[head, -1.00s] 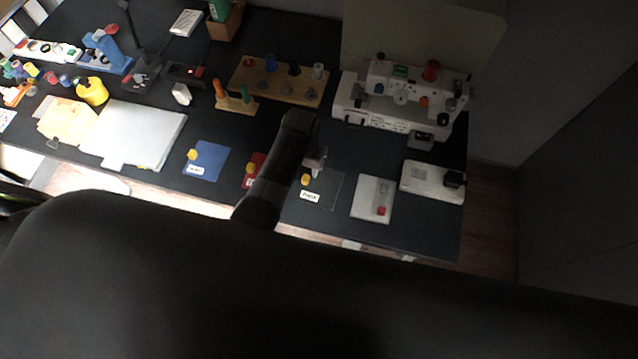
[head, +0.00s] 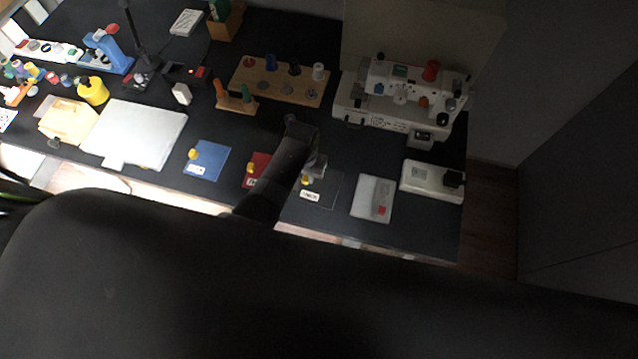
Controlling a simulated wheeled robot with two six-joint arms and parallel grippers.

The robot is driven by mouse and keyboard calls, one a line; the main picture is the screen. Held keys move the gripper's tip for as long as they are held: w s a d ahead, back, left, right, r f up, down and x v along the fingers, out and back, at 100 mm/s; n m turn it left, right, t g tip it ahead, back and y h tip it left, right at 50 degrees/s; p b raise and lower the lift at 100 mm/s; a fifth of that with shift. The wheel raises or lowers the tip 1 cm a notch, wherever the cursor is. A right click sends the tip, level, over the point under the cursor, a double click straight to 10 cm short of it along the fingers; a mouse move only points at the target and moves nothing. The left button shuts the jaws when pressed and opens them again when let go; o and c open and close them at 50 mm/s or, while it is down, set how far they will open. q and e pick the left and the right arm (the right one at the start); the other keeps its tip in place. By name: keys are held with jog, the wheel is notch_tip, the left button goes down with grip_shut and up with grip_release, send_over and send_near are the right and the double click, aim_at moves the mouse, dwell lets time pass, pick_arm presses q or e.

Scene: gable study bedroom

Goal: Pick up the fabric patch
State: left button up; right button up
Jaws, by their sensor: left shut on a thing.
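The fabric patches lie in a row along the front of the dark desk: a blue one (head: 207,161), a red one (head: 259,164) partly hidden behind my left arm, and a dark one (head: 326,187). Each has a yellow knob and a white label. My left gripper (head: 313,174) is low over the dark patch, at its yellow knob (head: 305,180), and is shut on it. The fingertips are small and dim here, and the dark patch looks flat on the desk. My right gripper is not in view.
A clear-and-white tray (head: 366,190) with a red piece and a white box (head: 418,182) stand right of the dark patch. A white machine (head: 372,121) and a wooden peg rack (head: 285,90) stand behind. The desk's front edge is close.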

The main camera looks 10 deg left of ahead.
pick_arm(q)
jog(key=shift+r, duration=0.15)
grip_shut()
notch_tip(320, 180, up, 10)
dwell(0.4)
